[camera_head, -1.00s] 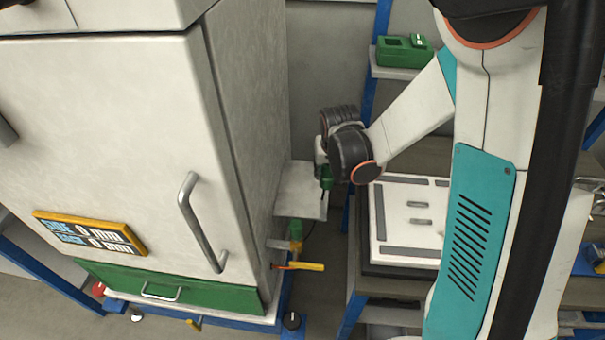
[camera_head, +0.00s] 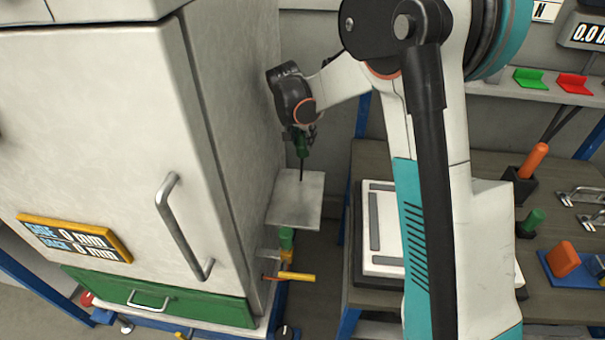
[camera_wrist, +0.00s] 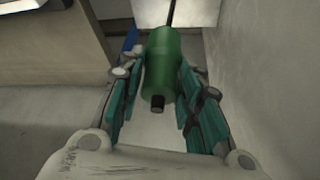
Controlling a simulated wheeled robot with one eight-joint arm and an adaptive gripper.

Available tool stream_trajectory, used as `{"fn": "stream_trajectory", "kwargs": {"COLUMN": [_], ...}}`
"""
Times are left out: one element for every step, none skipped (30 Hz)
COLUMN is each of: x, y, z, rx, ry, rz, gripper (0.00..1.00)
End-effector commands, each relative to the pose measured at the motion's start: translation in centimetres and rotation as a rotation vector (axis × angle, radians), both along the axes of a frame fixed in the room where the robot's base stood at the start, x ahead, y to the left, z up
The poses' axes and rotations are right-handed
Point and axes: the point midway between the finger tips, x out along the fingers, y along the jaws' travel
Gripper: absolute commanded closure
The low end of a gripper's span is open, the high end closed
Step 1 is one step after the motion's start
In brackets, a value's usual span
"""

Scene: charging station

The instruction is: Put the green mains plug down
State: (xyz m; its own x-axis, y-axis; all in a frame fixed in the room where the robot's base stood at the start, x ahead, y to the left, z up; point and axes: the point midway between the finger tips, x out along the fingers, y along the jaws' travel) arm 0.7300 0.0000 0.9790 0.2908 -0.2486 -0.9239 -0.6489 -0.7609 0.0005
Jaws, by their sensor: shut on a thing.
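The green mains plug (camera_head: 301,143) is held below my gripper (camera_head: 300,132) in the head view, with a thin dark piece pointing down from it. In the wrist view the plug (camera_wrist: 162,65) is a green cylinder with a black stub towards the camera. It lies between the two teal-padded fingers of my gripper (camera_wrist: 160,75), which is shut on it. Below the plug in the head view is a small grey plate (camera_head: 297,203) at the cabinet's side. The dark tip appears over the plate's back edge; I cannot tell whether it touches.
The large white cabinet (camera_head: 90,120) stands close on the left, its handle (camera_head: 182,225) sticking out. A yellow lever (camera_head: 296,277) juts out below the plate. The workbench (camera_head: 560,310) on the right holds a white panel (camera_head: 380,205), an orange-handled tool (camera_head: 532,160) and several other objects.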

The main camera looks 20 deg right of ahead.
Motion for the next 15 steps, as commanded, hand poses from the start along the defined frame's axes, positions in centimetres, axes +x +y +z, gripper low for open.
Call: {"fn": "stream_trajectory", "kwargs": {"x": [0.0,0.0,0.0,0.0,0.0,0.0,0.0,0.0,0.0,0.0,0.0,0.0,0.0,0.0,0.0], "y": [0.0,0.0,0.0,0.0,0.0,0.0,0.0,0.0,0.0,0.0,0.0,0.0,0.0,0.0,0.0], "z": [-1.7,-2.5,-3.4,-4.1,-4.8,-5.7,-6.2,-6.7,-7.3,-7.6,-7.9,-8.2,-8.3,-8.4,-8.5], "rx": [0.000,0.000,0.000,0.000,0.000,0.000,0.000,0.000,0.000,0.000,0.000,0.000,0.000,0.000,0.000], "ry": [0.000,0.000,0.000,0.000,0.000,0.000,0.000,0.000,0.000,0.000,0.000,0.000,0.000,0.000,0.000], "rz": [0.000,0.000,0.000,0.000,0.000,0.001,0.001,0.001,0.001,0.001,0.001,0.001,0.001,0.001,0.001], "gripper": [0.93,0.93,0.93,0.93,0.93,0.93,0.93,0.93,0.93,0.93,0.93,0.93,0.93,0.93,0.93]}}
